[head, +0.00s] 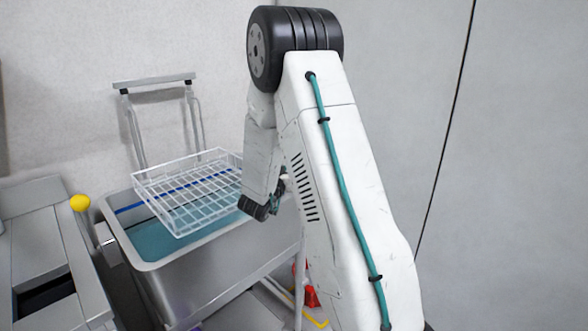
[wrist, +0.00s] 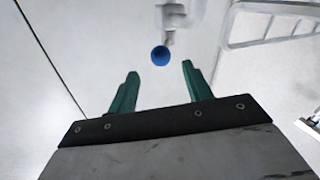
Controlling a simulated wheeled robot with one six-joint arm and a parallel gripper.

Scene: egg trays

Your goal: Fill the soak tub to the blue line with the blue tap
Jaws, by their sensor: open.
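The metal soak tub (head: 190,285) stands at left in the head view with teal water (head: 155,243) in it. A blue line (head: 130,207) runs along its inner back wall, and the water surface shows below it. In the wrist view, a round blue knob (wrist: 160,56), which looks like the blue tap, sits on a pale fitting (wrist: 176,17). My gripper (wrist: 160,68) is open, with its green fingers either side of the knob in the picture and apart from it. In the head view my arm largely hides the gripper and the tap.
A white wire basket (head: 190,192) is over the tub's back part. A metal rail frame (head: 155,84) stands behind. A yellow ball knob (head: 80,202) is left of the tub, beside a grey bench (head: 40,240). A red object (head: 311,297) is low behind my arm.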

